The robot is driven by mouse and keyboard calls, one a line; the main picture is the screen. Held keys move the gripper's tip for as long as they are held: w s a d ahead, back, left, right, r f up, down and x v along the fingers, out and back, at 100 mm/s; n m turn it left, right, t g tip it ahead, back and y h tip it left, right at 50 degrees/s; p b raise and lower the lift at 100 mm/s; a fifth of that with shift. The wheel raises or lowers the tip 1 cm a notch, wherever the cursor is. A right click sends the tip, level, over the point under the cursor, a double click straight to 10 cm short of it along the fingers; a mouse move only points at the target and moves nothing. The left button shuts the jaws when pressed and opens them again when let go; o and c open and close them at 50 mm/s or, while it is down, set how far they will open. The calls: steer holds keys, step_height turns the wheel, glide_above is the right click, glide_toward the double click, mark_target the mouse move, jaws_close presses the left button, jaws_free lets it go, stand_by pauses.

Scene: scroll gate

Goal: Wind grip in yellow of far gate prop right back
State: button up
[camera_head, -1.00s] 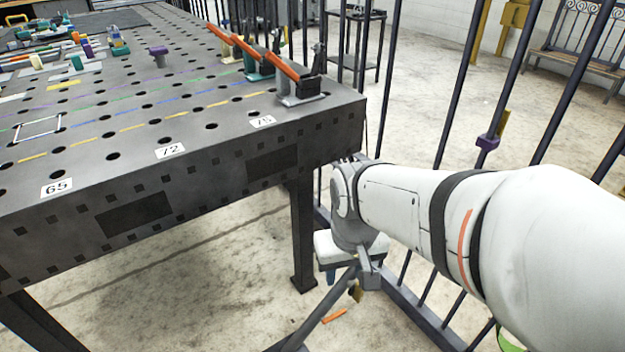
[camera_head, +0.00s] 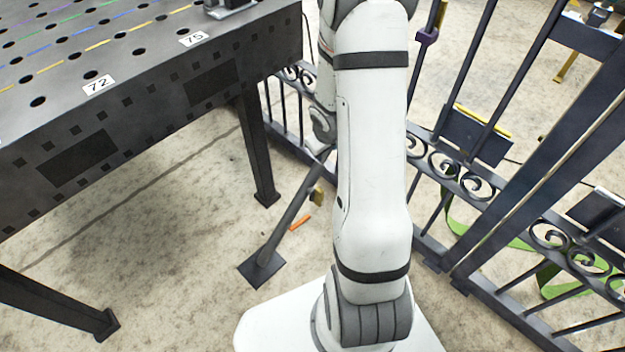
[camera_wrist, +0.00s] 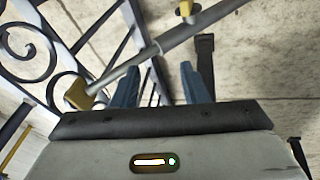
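The gate prop (camera_head: 288,222) is a grey bar that slants up from a dark foot plate on the floor toward the gate, its upper end hidden behind my arm. A small yellow piece (camera_head: 317,196) sits on it. In the wrist view the bar (camera_wrist: 160,46) crosses diagonally just beyond my fingertips. A yellow block (camera_wrist: 78,94) is at its lower left end beside the gate scrolls, and another yellow piece (camera_wrist: 187,9) is at the top. I cannot tell which is the grip. My gripper (camera_wrist: 158,72) is open, its two blue-grey fingers apart and empty. In the head view it is hidden.
The dark gate (camera_head: 450,165) with scrollwork stands close behind and right of my arm. A perforated steel table (camera_head: 150,100) is at the left, its leg (camera_head: 258,150) near the prop. An orange strip (camera_head: 300,222) lies on the floor. Floor under the table is clear.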

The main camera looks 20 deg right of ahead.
step_height(320, 180, down, 8)
steer(key=d+y, duration=0.1)
steer(key=n+y, duration=0.1)
steer(key=y, duration=0.2)
glide_above(318, 194)
steer(key=s+d, duration=0.2)
steer(key=shift+t, duration=0.4)
steer(key=f, duration=0.4)
steer(key=f+p, duration=0.1)
steer(key=f, duration=0.3)
steer(key=shift+w+f, duration=0.2)
steer(key=shift+f, duration=0.1)
steer(key=b+x, duration=0.3)
steer(key=x, duration=0.4)
steer(key=shift+w+f, duration=0.1)
steer(key=shift+f, duration=0.2)
steer(key=shift+c, duration=0.2)
jaws_close()
steer(key=shift+a+n, duration=0.15)
steer(key=shift+n, duration=0.15)
steer(key=shift+r, duration=0.15)
